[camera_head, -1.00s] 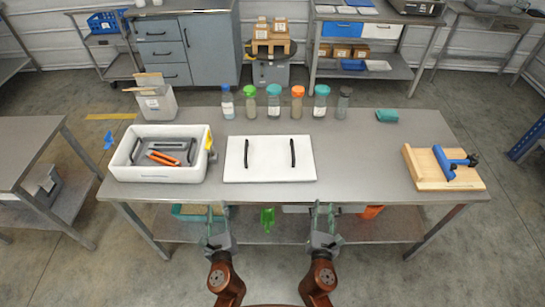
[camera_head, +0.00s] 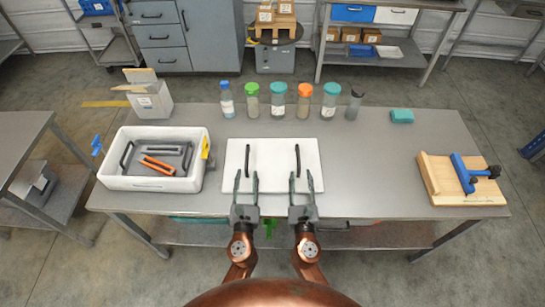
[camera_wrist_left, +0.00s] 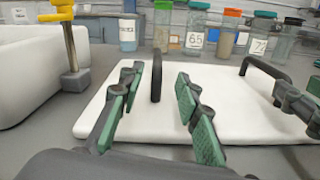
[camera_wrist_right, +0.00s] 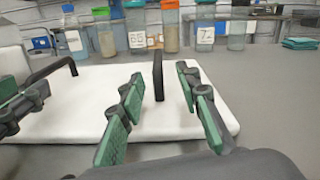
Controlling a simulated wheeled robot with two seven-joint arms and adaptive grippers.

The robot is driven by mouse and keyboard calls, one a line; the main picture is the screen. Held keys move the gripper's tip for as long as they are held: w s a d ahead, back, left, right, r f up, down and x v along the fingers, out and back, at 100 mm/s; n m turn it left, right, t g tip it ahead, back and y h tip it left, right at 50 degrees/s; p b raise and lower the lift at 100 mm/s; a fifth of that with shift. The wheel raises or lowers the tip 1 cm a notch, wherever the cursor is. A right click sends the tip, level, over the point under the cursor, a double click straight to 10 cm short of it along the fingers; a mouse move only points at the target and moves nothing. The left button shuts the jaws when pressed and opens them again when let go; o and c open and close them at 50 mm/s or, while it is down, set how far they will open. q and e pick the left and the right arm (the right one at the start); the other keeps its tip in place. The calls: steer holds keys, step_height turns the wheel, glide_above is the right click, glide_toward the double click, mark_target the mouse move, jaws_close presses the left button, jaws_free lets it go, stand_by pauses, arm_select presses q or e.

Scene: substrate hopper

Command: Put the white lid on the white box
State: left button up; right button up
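The white lid (camera_head: 272,161) lies flat on the table, with two upright black handles. The white box (camera_head: 150,184) stands open to its left, apart from it, holding a grey tray and orange-handled items. My left gripper (camera_head: 246,176) is open at the lid's front edge; in the left wrist view the lid's left handle (camera_wrist_left: 156,77) shows between its green-padded fingers, ahead of the tips. My right gripper (camera_head: 301,176) is open likewise; in the right wrist view the lid's right handle (camera_wrist_right: 158,75) stands between its fingers. Neither gripper visibly touches a handle.
Several capped bottles (camera_head: 278,102) line the table's back edge. A yellow clamp (camera_head: 205,148) is at the box's right side. The table between lid and board is clear.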

mark_target(246, 166)
arm_select(q)
steer(key=shift+s+r, duration=0.1)
arm_select(e)
steer(key=shift+s, duration=0.1)
